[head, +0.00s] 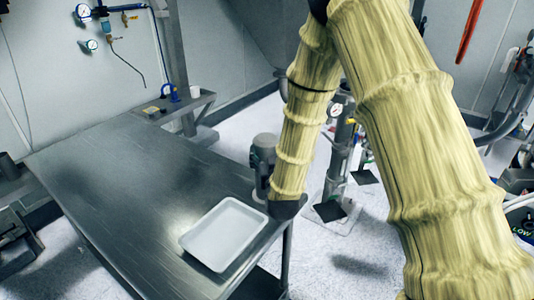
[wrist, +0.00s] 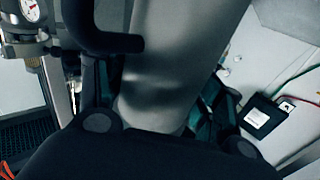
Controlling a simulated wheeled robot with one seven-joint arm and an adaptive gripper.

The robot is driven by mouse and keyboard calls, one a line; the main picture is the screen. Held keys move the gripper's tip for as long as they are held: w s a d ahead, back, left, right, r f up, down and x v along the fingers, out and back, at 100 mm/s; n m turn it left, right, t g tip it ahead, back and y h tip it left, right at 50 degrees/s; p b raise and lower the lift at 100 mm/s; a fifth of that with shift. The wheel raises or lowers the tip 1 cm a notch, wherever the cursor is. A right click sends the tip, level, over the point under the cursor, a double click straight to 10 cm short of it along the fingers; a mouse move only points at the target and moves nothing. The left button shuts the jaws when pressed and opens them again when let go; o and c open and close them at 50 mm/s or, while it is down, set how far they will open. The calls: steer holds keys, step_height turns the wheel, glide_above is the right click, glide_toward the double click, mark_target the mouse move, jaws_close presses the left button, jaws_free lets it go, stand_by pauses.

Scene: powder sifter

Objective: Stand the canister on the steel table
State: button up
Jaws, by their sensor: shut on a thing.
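The canister (wrist: 172,60) is a smooth grey metal body that fills the middle of the wrist view. My gripper (wrist: 162,92) is shut on it, with a dark finger on either side. The canister's lower end in that view is hidden behind my gripper's dark body, and its upper end runs out of the picture. The steel table (head: 125,185) is at the left of the head view. In the head view my sleeved arm reaches down by the table's right edge. I cannot make out the canister or my fingertips there for certain.
A white tray (head: 187,243) lies near the table's front right edge. The rest of the tabletop is bare. A small side shelf (head: 180,107) holds a white cup and a blue item at the back. Equipment with a gauge (head: 335,110) stands on the floor behind my arm.

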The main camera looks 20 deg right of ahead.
steer(key=shift+f, duration=0.1)
steer(key=o, duration=1.4)
steer(key=shift+s+b, duration=0.3)
steer(key=shift+s, duration=0.1)
steer(key=s+b, duration=0.1)
steer(key=s, duration=0.2)
steer(key=s+a+b, duration=0.1)
steer(key=s, duration=0.3)
steer(key=s+b, duration=0.1)
steer(key=s, duration=0.3)
steer(key=shift+a+b, duration=0.25)
steer(key=shift+b, duration=0.15)
